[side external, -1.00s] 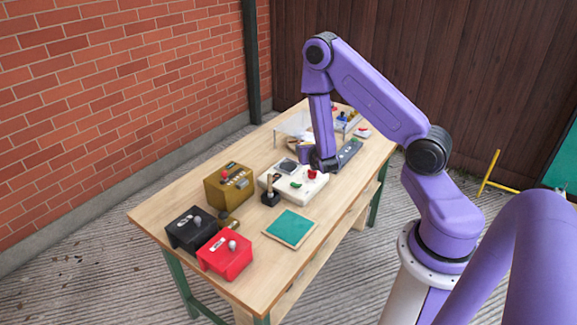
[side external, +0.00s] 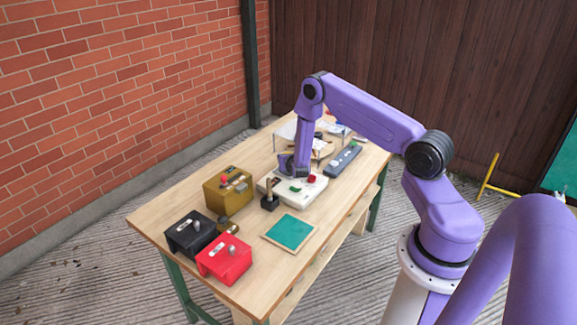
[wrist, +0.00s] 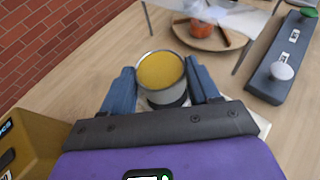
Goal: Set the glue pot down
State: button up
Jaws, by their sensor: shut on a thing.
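The glue pot (wrist: 161,72) is a round metal pot with yellow contents. In the wrist view it is upright between the two blue fingers of my gripper (wrist: 162,84), which is shut on it. In the side view my gripper (side external: 289,170) is low over the back left part of a white box (side external: 305,193) with red and green knobs. The arm hides the pot there, and I cannot tell whether its base touches the box.
A brass-coloured box (side external: 228,192) stands close on the left, with a small dark stand (side external: 269,197) in front. A grey bar (side external: 344,160) lies to the right. A clear-topped rack is behind. A green mat (side external: 290,232), black box (side external: 190,234) and red box (side external: 224,260) are nearer.

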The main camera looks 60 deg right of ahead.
jog(key=shift+w+d+f, duration=0.1)
jog(key=shift+w+f, duration=0.05)
jog(key=shift+f, duration=0.45)
jog(key=shift+w+f, duration=0.15)
jog(key=shift+f, duration=1.1)
jog(key=shift+f, duration=0.1)
jog(key=o, duration=1.3)
jog(key=shift+f, duration=0.1)
